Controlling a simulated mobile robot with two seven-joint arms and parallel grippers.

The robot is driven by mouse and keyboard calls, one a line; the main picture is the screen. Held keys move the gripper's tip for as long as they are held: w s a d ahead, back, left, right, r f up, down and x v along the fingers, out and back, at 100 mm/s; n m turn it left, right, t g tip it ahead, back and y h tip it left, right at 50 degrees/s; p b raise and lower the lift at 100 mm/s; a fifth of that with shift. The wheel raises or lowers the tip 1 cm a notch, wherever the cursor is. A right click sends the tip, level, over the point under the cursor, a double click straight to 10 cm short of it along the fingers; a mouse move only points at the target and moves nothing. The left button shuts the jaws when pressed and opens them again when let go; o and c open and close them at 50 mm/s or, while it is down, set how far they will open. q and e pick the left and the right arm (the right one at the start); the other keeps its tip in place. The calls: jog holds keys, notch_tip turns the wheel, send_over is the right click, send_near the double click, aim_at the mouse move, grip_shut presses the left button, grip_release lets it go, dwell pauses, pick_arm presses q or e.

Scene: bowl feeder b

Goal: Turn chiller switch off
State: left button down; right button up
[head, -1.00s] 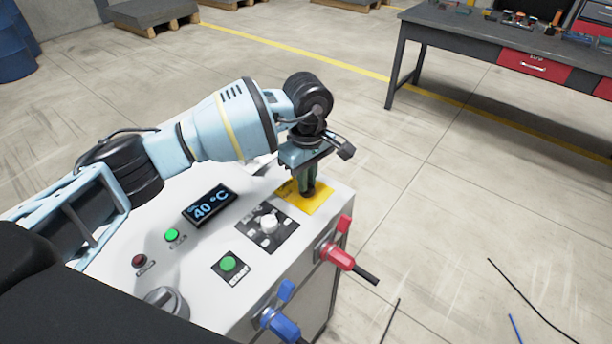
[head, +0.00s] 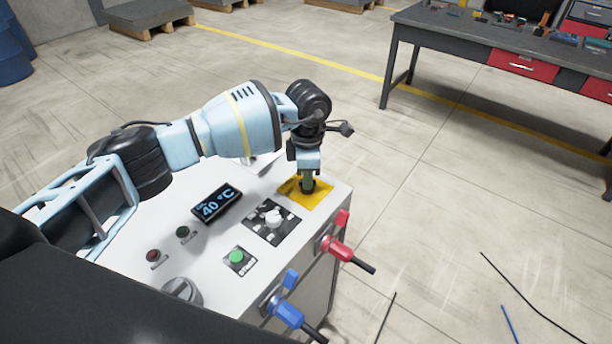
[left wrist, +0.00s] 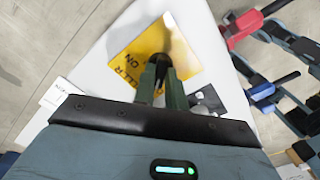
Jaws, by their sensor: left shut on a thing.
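The control box (head: 140,225) has a yellow plate (head: 319,197) near its far right corner, where the chiller switch sits. My left gripper (head: 308,183) points down over the plate and is shut on the chiller switch. The fingers hide most of the switch, so its exact angle cannot be told. The display (head: 217,204) reads 40 °C. The small green lamp (head: 183,232) looks dark. My right gripper is out of view.
A red valve (head: 340,248) and a blue valve (head: 287,312) stick out from the box side. A workbench (head: 470,50) stands at the back right.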

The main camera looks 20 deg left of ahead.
pick_arm(q)
jog(key=shift+n, duration=0.7)
jog(key=c, duration=1.4)
grip_release()
jog(key=shift+c, duration=0.2)
jog(key=shift+r, duration=3.95)
jog(key=shift+f, duration=0.1)
